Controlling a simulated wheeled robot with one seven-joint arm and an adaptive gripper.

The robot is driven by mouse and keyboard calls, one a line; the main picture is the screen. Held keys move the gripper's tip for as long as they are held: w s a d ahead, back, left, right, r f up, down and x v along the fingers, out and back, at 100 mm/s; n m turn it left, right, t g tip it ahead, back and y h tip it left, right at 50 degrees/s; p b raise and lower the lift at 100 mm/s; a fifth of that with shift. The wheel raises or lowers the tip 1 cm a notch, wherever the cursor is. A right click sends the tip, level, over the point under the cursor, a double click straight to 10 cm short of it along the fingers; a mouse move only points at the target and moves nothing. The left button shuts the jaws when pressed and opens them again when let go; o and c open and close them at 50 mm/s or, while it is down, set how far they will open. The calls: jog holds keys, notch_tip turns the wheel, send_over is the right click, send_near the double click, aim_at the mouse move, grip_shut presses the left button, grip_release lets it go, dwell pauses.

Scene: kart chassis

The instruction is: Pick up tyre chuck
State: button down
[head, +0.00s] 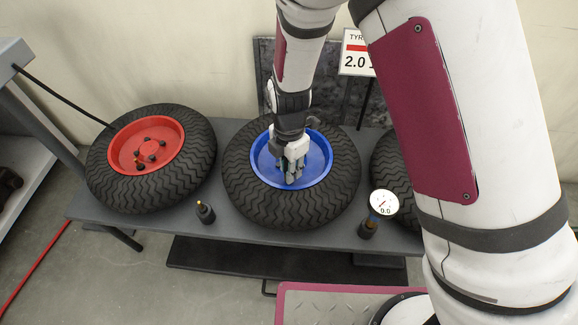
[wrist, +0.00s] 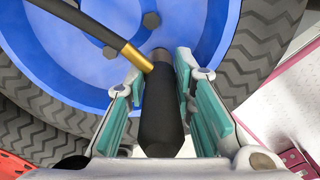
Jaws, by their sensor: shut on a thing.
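The tyre chuck (wrist: 160,110) is a black cylinder with a brass stem, and a black hose runs from the stem to the upper left in the wrist view. My gripper (wrist: 160,95) has its teal-padded fingers on both sides of the black body and is shut on it. In the head view my gripper (head: 291,172) points down over the blue rim (head: 318,165) of the middle wheel. There the chuck is mostly hidden by the fingers. I cannot tell whether the chuck touches the rim.
A red-rimmed wheel (head: 150,150) lies to the left on the grey bench (head: 180,222), and another tyre (head: 390,170) is partly hidden at right. A small black bottle-like piece (head: 205,212) and a round gauge (head: 384,204) stand at the bench's front. A sign (head: 356,58) stands behind.

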jog(key=shift+r+p, duration=0.35)
jog(key=shift+r, duration=0.35)
notch_tip(320, 180, up, 2)
jog(key=shift+r+p, duration=0.25)
jog(key=shift+p, duration=0.4)
jog(key=s+r+p, duration=0.1)
jog(key=s+p, duration=0.2)
jog(key=s, duration=1.3)
notch_tip(320, 180, up, 6)
jog(key=w+p, duration=0.1)
jog(key=p, duration=0.4)
jog(key=shift+w+r, duration=0.15)
jog(key=shift+w, duration=0.05)
